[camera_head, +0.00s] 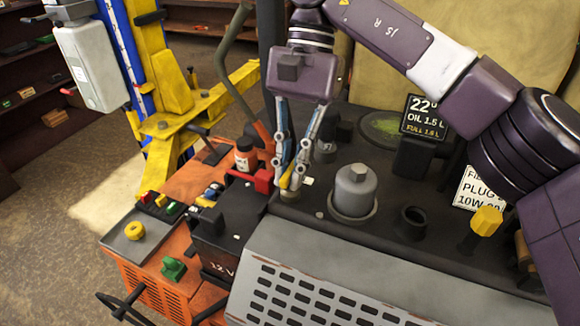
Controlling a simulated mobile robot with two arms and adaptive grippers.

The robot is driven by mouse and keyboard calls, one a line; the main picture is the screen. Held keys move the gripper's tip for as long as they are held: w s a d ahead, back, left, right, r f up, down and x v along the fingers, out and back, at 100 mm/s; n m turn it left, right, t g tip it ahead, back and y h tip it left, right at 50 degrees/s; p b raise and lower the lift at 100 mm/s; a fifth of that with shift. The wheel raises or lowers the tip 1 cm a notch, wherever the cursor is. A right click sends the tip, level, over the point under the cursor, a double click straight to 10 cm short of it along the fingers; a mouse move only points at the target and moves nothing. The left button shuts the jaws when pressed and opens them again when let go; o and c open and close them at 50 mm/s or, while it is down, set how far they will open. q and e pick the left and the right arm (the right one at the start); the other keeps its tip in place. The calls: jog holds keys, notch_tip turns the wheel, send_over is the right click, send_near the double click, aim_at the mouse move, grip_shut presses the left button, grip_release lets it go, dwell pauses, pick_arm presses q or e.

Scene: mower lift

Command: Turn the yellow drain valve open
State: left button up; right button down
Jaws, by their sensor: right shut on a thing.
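The yellow drain valve (285,181) shows as a small yellow piece low between the fingers of my right gripper (290,183). The gripper points down from the purple wrist and is shut on the valve. Its fingers hide most of the valve, so I cannot tell which way the handle is turned. A small round tan fitting (290,197) sits just under the fingertips on the dark engine deck (325,222). My left gripper is not in view.
A grey filter (354,188) with a hex top stands close right of the gripper. A black 12 V battery (222,230) and an orange-capped bottle (245,154) are to the left. A yellow hex plug (486,221) and display (425,117) are further right.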

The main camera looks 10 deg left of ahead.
aim_at(290, 168)
jog(key=c, duration=2)
grip_release()
jog(key=shift+v, duration=2.6)
jog(key=shift+r, duration=0.1)
jog(key=shift+r, duration=0.1)
jog(key=shift+v, duration=1)
